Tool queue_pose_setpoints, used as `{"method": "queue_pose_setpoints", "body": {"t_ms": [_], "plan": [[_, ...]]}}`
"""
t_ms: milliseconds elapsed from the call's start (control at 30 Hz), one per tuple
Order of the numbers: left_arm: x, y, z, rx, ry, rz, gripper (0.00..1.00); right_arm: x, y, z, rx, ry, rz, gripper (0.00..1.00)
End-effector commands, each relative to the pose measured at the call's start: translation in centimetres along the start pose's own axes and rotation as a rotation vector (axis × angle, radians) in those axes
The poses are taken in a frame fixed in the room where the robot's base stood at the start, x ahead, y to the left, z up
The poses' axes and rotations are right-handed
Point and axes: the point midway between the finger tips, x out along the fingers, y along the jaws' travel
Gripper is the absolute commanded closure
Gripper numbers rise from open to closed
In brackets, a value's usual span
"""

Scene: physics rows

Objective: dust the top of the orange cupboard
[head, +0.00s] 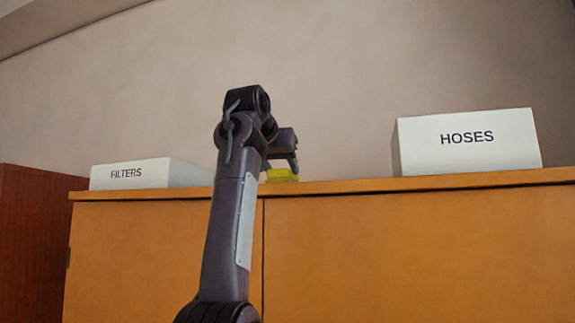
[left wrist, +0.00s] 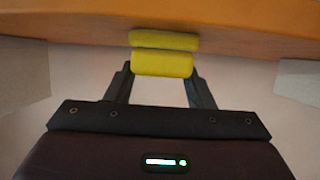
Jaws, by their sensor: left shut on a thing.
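The orange cupboard (head: 420,250) fills the lower part of the head view, and its top is seen almost edge-on. My left gripper (head: 289,168) is above the cupboard's top edge, between the two white boxes. It is shut on a yellow duster (head: 282,176), partly hidden behind the front edge and my arm. In the left wrist view the yellow duster (left wrist: 161,65) is between the fingers of my left gripper (left wrist: 160,72), as two yellow bands close to the orange cupboard surface (left wrist: 235,18). Whether it touches the top I cannot tell. My right gripper is not in view.
A white box marked FILTERS (head: 128,174) stands on the cupboard at left. A taller white box marked HOSES (head: 466,144) stands at right. Grey box sides show at both edges of the left wrist view. A red-brown cabinet (head: 35,240) stands at far left. A plain wall is behind.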

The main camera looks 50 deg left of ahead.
Motion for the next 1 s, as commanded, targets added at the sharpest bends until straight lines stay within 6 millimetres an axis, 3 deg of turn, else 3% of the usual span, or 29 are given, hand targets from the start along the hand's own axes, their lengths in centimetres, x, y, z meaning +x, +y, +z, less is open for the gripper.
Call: {"method": "queue_pose_setpoints", "body": {"t_ms": [200, 400, 1000], "plan": [[-0.1, -2.1, -0.1, -0.003, -0.001, 0.0, 0.77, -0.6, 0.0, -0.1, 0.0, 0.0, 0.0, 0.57], [0.0, -2.9, -0.1, -0.001, 0.0, 0.0, 0.77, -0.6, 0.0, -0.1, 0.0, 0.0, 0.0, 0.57], [0.1, 1.5, 0.2, -0.002, -0.003, 0.0, 0.77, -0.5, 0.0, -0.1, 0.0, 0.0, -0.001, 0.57]]}}
